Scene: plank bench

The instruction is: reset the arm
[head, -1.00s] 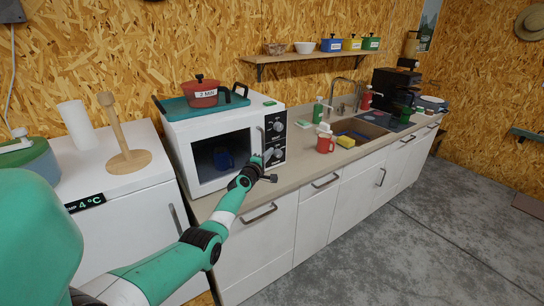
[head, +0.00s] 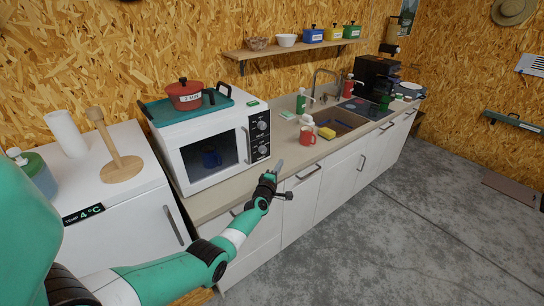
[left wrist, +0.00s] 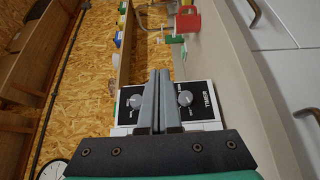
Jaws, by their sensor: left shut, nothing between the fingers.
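My left arm reaches in from the left in the head view. Its gripper (head: 278,167) is in front of the counter's front edge, to the right of the microwave (head: 209,155) and clear of it. The left wrist view shows the two fingers (left wrist: 160,100) pressed together with nothing between them. Beyond them is the microwave's dark control panel with two knobs (left wrist: 185,98). The microwave door looks shut, and a dark blue mug (head: 212,158) shows through its window. My right gripper is not in view.
A red pot (head: 185,95) sits on a teal tray on the microwave. A red mug (head: 307,136), a green bottle (head: 301,101) and a sink with a yellow sponge (head: 327,132) are along the counter. A fridge (head: 120,215) stands at left. The floor in front is clear.

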